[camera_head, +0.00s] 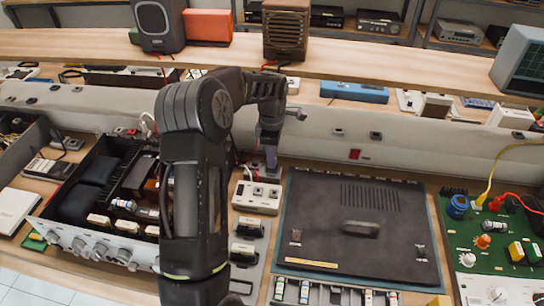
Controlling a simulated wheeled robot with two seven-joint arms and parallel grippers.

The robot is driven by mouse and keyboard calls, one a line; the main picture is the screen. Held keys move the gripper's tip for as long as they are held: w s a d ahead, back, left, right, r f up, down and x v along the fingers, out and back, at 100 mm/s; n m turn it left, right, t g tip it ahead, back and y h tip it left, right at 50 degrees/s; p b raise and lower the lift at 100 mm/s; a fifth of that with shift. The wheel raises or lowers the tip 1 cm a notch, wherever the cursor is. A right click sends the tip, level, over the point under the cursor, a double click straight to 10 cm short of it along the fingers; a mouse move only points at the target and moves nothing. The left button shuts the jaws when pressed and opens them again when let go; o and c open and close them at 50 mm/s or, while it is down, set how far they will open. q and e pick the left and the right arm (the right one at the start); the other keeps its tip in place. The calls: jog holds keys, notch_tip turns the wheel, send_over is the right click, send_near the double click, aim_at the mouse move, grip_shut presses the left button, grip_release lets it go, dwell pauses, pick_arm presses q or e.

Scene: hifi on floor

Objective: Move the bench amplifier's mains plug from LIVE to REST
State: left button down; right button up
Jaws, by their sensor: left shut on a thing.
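My left arm rises from the bottom and bends right; its gripper (270,158) points down at the back of the bench, left of the dark mat. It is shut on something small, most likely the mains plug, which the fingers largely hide. A white socket block (256,197) sits just in front of and below the gripper. I cannot read any LIVE or REST label, nor tell whether the held thing touches a socket. An open amplifier chassis (52,237) with silver knobs stands at the left, partly behind my arm. My right gripper is out of view.
A dark flat panel (325,231) lies right of the socket block. A green circuit board (468,240) with red and yellow leads is at the far right. A raised shelf (385,65) with speakers runs behind. Black adapters (246,227) stand in front of the block.

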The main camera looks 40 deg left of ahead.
pick_arm(q)
jog(key=shift+f, duration=0.35)
dwell(0.3)
dwell(0.4)
jog(key=c, duration=1.3)
grip_release()
jog(key=shift+o, duration=0.2)
notch_tip(320, 180, up, 8)
jog(key=p, duration=0.4)
jog(key=shift+f, duration=0.1)
jog(key=shift+p, duration=0.3)
jog(key=shift+r+p, duration=0.85)
jog(key=shift+r, duration=1.65)
